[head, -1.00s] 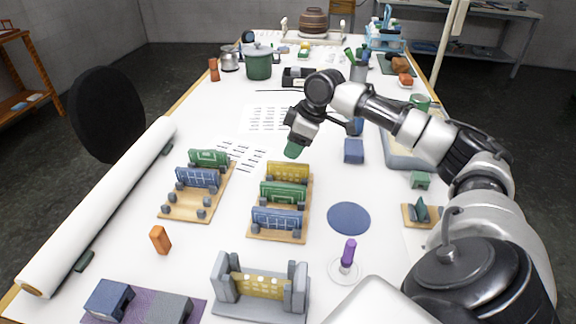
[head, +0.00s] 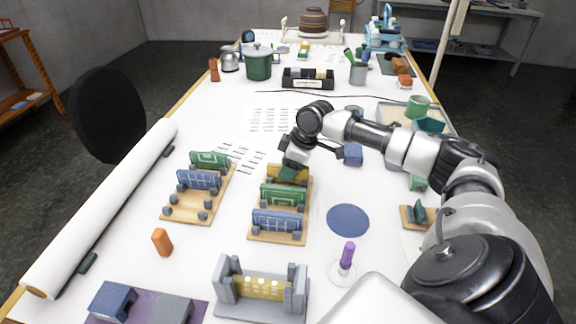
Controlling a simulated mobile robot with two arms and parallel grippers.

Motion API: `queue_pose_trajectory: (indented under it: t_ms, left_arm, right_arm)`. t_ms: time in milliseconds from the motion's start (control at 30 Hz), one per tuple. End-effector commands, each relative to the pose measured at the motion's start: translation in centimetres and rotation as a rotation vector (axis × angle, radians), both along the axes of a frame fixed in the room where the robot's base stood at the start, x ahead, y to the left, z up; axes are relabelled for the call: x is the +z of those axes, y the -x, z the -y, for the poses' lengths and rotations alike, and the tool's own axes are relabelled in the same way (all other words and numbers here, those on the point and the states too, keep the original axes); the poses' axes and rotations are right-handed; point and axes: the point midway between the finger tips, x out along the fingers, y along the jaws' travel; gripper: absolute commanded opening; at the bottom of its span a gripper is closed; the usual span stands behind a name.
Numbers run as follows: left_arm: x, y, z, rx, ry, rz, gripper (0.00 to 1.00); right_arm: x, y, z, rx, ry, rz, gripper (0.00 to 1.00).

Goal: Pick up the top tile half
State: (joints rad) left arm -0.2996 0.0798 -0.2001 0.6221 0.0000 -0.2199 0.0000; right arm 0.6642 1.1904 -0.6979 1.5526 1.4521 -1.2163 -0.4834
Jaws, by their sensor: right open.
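My right gripper (head: 290,172) is open, with green at its fingertips. It is low over the back of the middle wooden rack (head: 264,238), at the yellow tile half (head: 303,174), which it partly hides. I cannot tell whether the fingers touch it. A green tile half (head: 283,195) and a blue one (head: 276,221) stand upright in front of it in the same rack. The left wooden rack (head: 181,212) holds a green tile half (head: 210,160) and a blue one (head: 199,180); its front is empty. A yellow tile piece (head: 263,287) stands in a grey holder (head: 231,290) at the front.
An orange block (head: 162,242) and a long white roll (head: 105,208) are at left. A blue block (head: 353,155) is near my right wrist. A green pot (head: 258,64) stands farther back.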

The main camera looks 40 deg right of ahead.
Motion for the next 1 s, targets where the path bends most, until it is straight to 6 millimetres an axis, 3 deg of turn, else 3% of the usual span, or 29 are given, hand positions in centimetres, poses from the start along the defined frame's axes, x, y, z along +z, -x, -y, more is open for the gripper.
queue_pose_trajectory:
  t_ms: [733,767,1000]
  left_arm:
    - [0.68,0.11,0.08,0.0,0.001,-0.002,0.54]
    - [0.68,0.11,0.08,0.0,0.0,-0.003,0.54]
    - [0.68,0.13,0.05,0.0,0.0,-0.003,0.54]
  right_arm:
    - [-0.48,0.0,-0.01,0.0,0.0,0.0,0.47]
    - [-0.48,0.0,-0.01,0.0,0.0,0.0,0.45]
    - [-0.47,0.01,-0.01,0.0,0.0,0.0,0.09]
